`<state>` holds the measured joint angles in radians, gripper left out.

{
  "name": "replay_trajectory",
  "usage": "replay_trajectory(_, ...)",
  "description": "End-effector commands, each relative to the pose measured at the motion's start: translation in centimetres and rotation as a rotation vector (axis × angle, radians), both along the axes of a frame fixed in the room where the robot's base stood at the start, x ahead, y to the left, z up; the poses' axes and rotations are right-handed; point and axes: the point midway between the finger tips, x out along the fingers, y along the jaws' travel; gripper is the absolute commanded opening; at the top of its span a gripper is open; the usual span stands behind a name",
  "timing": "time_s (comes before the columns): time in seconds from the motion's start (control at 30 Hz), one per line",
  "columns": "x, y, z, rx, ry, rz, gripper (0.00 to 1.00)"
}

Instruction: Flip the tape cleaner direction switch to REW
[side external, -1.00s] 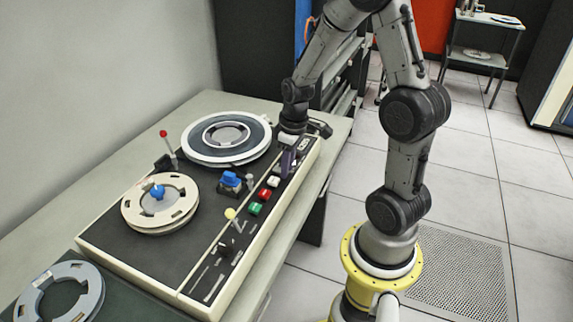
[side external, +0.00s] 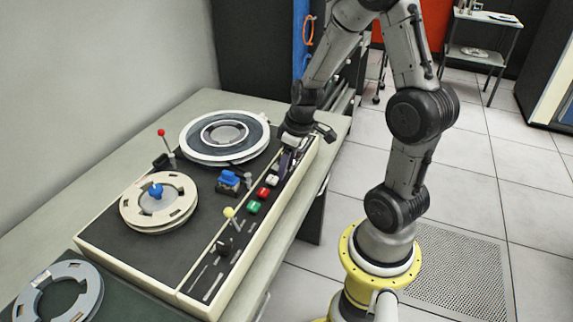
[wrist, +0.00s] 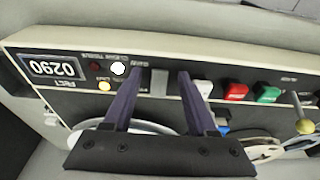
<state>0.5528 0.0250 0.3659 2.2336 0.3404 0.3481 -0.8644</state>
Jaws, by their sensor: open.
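The tape cleaner (side external: 130,255) is a cream-framed machine with a black top. A lever with a yellow ball (side external: 229,213) stands on its front strip; the ball also shows at the right of the wrist view (wrist: 304,127). I cannot read a REW label or tell for sure which control is the direction switch. My gripper (side external: 286,161) is over the far end of the front strip. In the wrist view its purple fingers (wrist: 159,76) are apart, with a small grey block (wrist: 160,83) seen between them. Whether they touch it is unclear.
White (wrist: 203,89), red (wrist: 236,92) and green (wrist: 268,95) buttons sit to the right of the fingers in the wrist view, and a counter display (wrist: 55,68) to the left. Two reels (side external: 196,150) (side external: 137,215), a blue part (side external: 229,179) and a red-tipped lever (side external: 161,133) rise from the top.

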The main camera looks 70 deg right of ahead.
Motion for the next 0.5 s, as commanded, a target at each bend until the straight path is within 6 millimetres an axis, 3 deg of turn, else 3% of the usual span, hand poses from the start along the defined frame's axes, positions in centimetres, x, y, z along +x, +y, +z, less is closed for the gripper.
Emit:
replay_trajectory(0.27,-0.2,-0.1,1.2,-0.001,-0.004,0.0,0.57)
replay_trajectory(0.5,-1.2,-0.1,5.9,-0.005,-0.006,-0.001,0.57)
